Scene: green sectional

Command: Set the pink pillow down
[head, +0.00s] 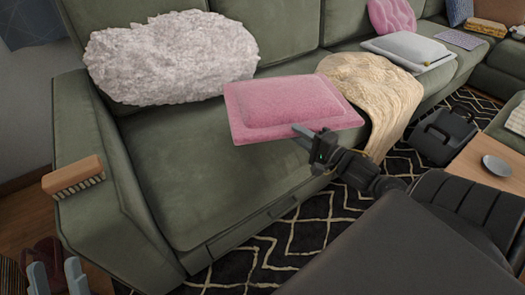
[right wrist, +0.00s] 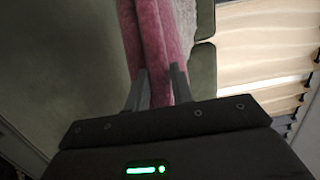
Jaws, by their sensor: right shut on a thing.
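A flat pink pillow (head: 285,103) is over the green sofa seat, close to level. My right gripper (head: 308,134) is shut on its near edge. In the right wrist view the pink pillow (right wrist: 152,45) runs between the two fingers of my right gripper (right wrist: 158,88). I cannot tell whether its underside touches the seat. My left gripper (head: 57,280) is at the bottom left corner, open and empty, away from the pillow.
A fluffy white pillow (head: 170,58) leans on the backrest. A cream blanket (head: 385,98) drapes over the seat beside the pink pillow. A brush (head: 74,178) lies on the armrest. The near left seat (head: 180,165) is clear. Another pink cushion (head: 391,16) is farther back.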

